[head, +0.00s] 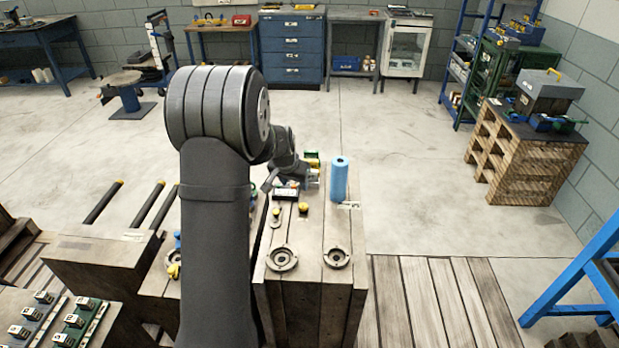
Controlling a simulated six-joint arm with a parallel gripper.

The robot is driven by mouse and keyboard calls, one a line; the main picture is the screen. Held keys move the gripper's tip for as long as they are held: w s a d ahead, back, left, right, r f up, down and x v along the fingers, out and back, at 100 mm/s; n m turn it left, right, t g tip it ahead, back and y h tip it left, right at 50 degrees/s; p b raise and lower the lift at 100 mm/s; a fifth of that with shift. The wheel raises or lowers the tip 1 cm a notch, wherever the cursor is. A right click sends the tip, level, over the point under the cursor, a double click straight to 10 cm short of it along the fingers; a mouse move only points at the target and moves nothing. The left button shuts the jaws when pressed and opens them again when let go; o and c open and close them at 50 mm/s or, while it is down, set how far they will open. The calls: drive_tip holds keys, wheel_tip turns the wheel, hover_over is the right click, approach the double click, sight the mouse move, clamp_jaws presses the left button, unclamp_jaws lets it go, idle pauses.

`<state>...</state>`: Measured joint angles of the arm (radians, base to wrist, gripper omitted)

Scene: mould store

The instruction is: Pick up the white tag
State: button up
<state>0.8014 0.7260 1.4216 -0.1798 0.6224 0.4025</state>
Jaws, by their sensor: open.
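My gripper (288,180) is at the far end of the bench, left of the blue roll and apart from the tag. It is small and partly hidden by my arm and the clutter around it. The jaws are open, and I see nothing held in them.
Two round metal rings (282,257) (337,257) lie on the near part of the bench. Small yellow-topped pieces (303,208) and a dark box with a pale label (286,193) sit near my gripper. Bare floor (420,200) lies to the right.

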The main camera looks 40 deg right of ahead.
drive_tip(key=o, duration=0.7)
drive_tip(key=w+d+r+n+t+h, duration=0.1)
drive_tip(key=w+d, duration=0.8)
drive_tip(key=d, duration=0.1)
drive_tip(key=shift+d+x, duration=0.2)
drive_tip(key=shift+x, duration=4.1)
drive_tip(key=shift+d+x, duration=0.15)
drive_tip(key=shift+x, duration=4.15)
